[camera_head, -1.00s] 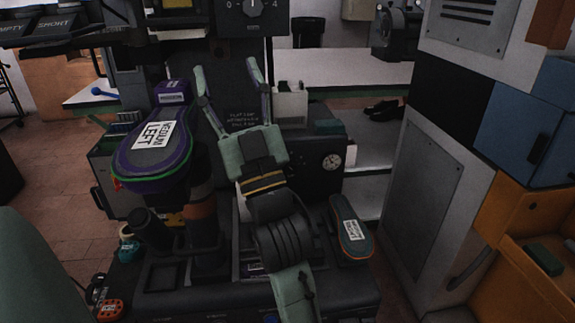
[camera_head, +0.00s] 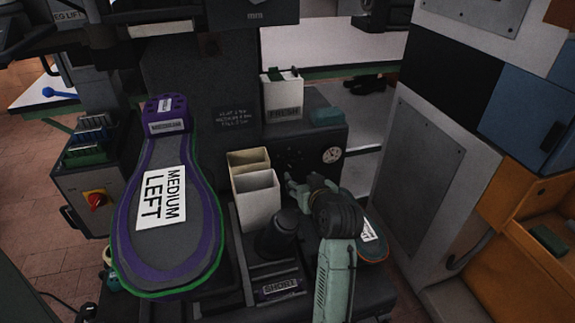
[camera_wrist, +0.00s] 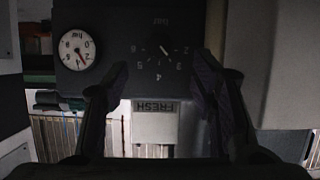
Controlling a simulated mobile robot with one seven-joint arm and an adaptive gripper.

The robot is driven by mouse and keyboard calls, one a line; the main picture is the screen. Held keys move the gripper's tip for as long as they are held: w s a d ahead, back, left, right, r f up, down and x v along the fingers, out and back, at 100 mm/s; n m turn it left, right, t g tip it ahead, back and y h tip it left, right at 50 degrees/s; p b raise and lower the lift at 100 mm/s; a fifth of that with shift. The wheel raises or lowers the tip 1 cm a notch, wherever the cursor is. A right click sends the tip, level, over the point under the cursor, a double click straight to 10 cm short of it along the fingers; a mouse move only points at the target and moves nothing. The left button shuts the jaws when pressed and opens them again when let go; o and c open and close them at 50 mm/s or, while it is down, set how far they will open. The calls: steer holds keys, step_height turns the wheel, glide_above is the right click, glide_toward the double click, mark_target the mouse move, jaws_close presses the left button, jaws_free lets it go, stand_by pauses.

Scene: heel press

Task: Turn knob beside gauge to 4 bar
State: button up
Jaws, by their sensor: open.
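The gauge (camera_head: 332,155) is a round white dial on the dark machine front. In the wrist view, which is upside down, the gauge (camera_wrist: 76,48) is at upper left with its needle slanting down-right. The dark knob (camera_wrist: 166,50) is beside it, ringed by small white numerals and marked "bar". Its light pointer line slants down-right; a 4 seems to stand below it, but the exact setting is hard to read. My gripper (camera_wrist: 162,70) is open and empty, its fingers either side of the knob area. In the head view my gripper (camera_head: 296,184) is in front of the panel, apparently not touching it.
A large insole labelled MEDIUM LEFT (camera_head: 160,195) stands at left. Open bins (camera_head: 257,200) are left of my gripper. A white FRESH box (camera_head: 282,98) sits above the panel. Another labelled insole (camera_head: 373,250) lies partly behind my arm. A grey cabinet (camera_head: 420,180) stands right.

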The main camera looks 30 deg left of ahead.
mark_target(291, 168)
steer(key=p+x, duration=0.2)
steer(key=x, duration=0.8)
steer(key=shift+w+a+p, duration=0.15)
steer(key=shift+p, duration=0.15)
steer(key=shift+c, duration=0.6)
steer(key=c, duration=1)
steer(key=m+g+y, duration=0.1)
steer(key=m, duration=0.1)
steer(key=shift+f+m, duration=0.1)
steer(key=shift+m, duration=0.3)
steer(key=shift+m+g+y+b, duration=0.55)
steer(key=shift+m+y, duration=0.35)
steer(key=shift+m, duration=0.2)
